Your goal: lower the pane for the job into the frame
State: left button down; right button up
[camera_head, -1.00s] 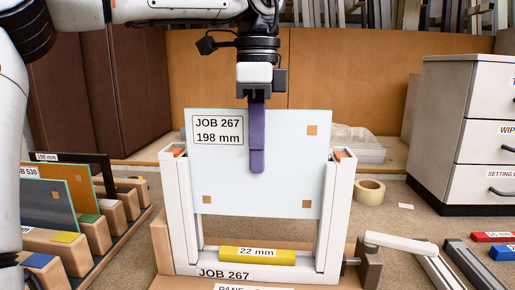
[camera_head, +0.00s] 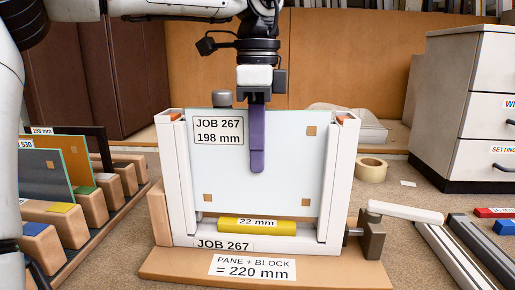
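The pale glass pane (camera_head: 285,165), labelled JOB 267 and 198 mm, stands upright between the side posts of the white frame (camera_head: 341,180). Its lower edge is just above or at the yellow 22 mm block (camera_head: 257,225) on the frame's bottom rail; I cannot tell whether they touch. My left gripper (camera_head: 257,160) comes down from above, with a purple finger flat against the pane's front at its upper middle. It is shut on the pane; the rear finger is hidden behind it. My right gripper is not in view.
The frame stands on a wooden base (camera_head: 160,265) labelled PANE + BLOCK = 220 mm, with a clamp (camera_head: 372,235) at right. A rack (camera_head: 100,215) with other panes stands left. A drawer cabinet (camera_head: 465,100) and tape roll (camera_head: 371,170) are at right.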

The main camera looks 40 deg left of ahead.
pick_arm(q)
jog(key=shift+f+b, duration=0.4)
jog(key=shift+f, duration=0.35)
jog(key=c, duration=1.9)
grip_release()
jog(key=shift+f, duration=0.1)
notch_tip(320, 180, up, 10)
jog(key=p, duration=0.3)
jog(key=shift+f, duration=0.1)
jog(key=shift+r+p, duration=0.3)
jog(key=shift+r, duration=0.05)
